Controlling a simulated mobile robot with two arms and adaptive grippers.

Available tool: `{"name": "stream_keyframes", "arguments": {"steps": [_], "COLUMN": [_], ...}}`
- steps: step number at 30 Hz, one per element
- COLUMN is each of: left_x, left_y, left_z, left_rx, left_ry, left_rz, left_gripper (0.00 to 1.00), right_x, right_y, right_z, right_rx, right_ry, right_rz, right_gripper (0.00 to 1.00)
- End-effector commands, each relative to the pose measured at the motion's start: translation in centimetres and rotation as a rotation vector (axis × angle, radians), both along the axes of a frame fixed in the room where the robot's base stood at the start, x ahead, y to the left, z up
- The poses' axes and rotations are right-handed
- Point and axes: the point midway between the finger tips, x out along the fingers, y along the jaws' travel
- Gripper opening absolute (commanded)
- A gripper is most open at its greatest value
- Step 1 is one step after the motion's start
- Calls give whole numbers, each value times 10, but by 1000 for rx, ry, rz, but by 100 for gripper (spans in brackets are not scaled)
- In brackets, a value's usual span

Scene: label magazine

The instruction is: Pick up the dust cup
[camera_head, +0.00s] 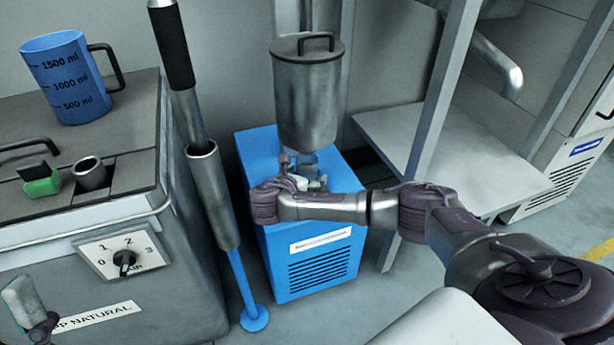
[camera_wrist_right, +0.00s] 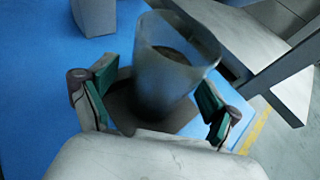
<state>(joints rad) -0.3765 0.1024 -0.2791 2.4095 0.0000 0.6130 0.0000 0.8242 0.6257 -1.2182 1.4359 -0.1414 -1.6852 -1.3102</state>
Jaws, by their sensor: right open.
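The dust cup, a translucent grey tapered cup (camera_wrist_right: 172,75), stands between the two green-padded fingers of my right gripper (camera_wrist_right: 152,100) in the right wrist view. The fingers are open, with a visible gap at the left finger; the right finger is close to the cup wall, and I cannot tell if it touches. In the head view the cup (camera_head: 307,160) shows only partly, above the blue box and below a metal cylinder, with my right gripper (camera_head: 303,177) in front. Part of my left gripper (camera_head: 38,318) shows at the lower left edge; its fingers are unclear.
The metal cylinder (camera_head: 306,105) with a handled lid hangs over the blue box (camera_head: 310,262). A grey post (camera_head: 432,125) and shelf (camera_head: 455,155) stand to the right. A blue jug (camera_head: 68,80) sits on the grey machine (camera_head: 105,115) at left, beside a leaning pole (camera_head: 212,190).

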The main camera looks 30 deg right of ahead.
Motion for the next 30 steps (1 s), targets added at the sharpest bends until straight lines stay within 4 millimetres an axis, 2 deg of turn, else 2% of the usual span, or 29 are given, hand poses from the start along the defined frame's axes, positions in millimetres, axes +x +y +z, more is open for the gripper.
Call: {"name": "stream_keyframes", "arguments": {"steps": [4,11,23,30], "left_x": [-9,-10,-10,-10], "left_y": [2,2,2,2], "left_z": [3,4,4,5], "left_rx": [-18,-20,-19,-18], "left_ry": [-56,-62,-62,-61], "left_rz": [-3,-3,-3,-3], "left_gripper": [73,73,73,73], "right_x": [2,2,2,2], "right_y": [-4,-4,-4,-4], "right_z": [-2,-2,-2,-2], "right_rx": [0,0,0,0], "right_ry": [0,1,1,0], "right_rz": [-1,0,0,0], "right_gripper": [89,89,22,21]}}
